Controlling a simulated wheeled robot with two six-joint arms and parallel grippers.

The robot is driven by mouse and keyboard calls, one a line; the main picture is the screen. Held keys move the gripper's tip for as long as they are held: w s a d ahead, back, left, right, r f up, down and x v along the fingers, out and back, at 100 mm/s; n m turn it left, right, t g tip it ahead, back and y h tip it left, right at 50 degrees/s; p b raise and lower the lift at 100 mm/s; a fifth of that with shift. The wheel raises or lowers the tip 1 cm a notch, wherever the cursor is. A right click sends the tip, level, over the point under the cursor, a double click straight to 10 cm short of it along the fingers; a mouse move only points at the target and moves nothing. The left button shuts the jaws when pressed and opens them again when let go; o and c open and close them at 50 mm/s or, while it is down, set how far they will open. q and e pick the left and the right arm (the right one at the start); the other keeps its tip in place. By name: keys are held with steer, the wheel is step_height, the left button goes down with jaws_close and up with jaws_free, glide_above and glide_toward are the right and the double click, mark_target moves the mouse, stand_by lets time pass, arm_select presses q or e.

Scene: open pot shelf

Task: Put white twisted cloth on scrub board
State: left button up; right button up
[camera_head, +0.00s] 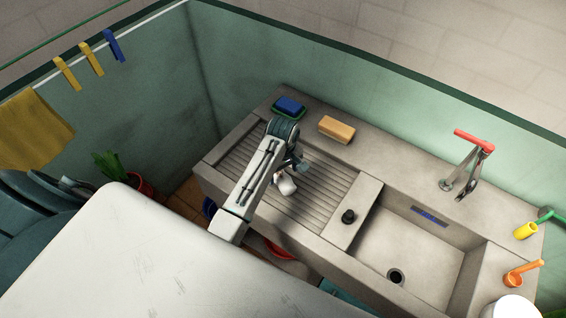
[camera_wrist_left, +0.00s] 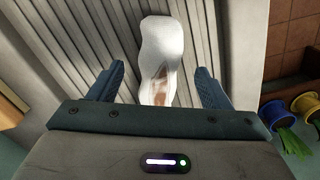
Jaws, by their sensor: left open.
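The white twisted cloth (camera_wrist_left: 162,45) with a brownish stain lies on the ridged scrub board (camera_wrist_left: 100,40) in the left wrist view. In the head view the cloth (camera_head: 285,183) shows as a small white shape on the scrub board (camera_head: 318,190), partly hidden by my left arm. My left gripper (camera_wrist_left: 165,88) is open. Its two blue fingers stand on either side of the cloth's near end, with gaps between finger and cloth. In the head view my left gripper (camera_head: 296,165) is just above the board. My right gripper is not in view.
A blue sponge (camera_head: 289,106) on a green dish and a tan soap block (camera_head: 337,129) sit on the back ledge. A dark plug (camera_head: 348,216) lies on the divider beside the sink basin (camera_head: 420,245). A red-handled faucet (camera_head: 472,150) stands behind the basin.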

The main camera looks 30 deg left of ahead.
mark_target(283, 177)
arm_select(q)
step_height(283, 177, up, 5)
steer(key=shift+r+b, duration=0.15)
steer(key=shift+b, duration=0.6)
step_height(283, 177, up, 2)
steer(key=shift+r+p, duration=0.15)
steer(key=shift+p, duration=0.4)
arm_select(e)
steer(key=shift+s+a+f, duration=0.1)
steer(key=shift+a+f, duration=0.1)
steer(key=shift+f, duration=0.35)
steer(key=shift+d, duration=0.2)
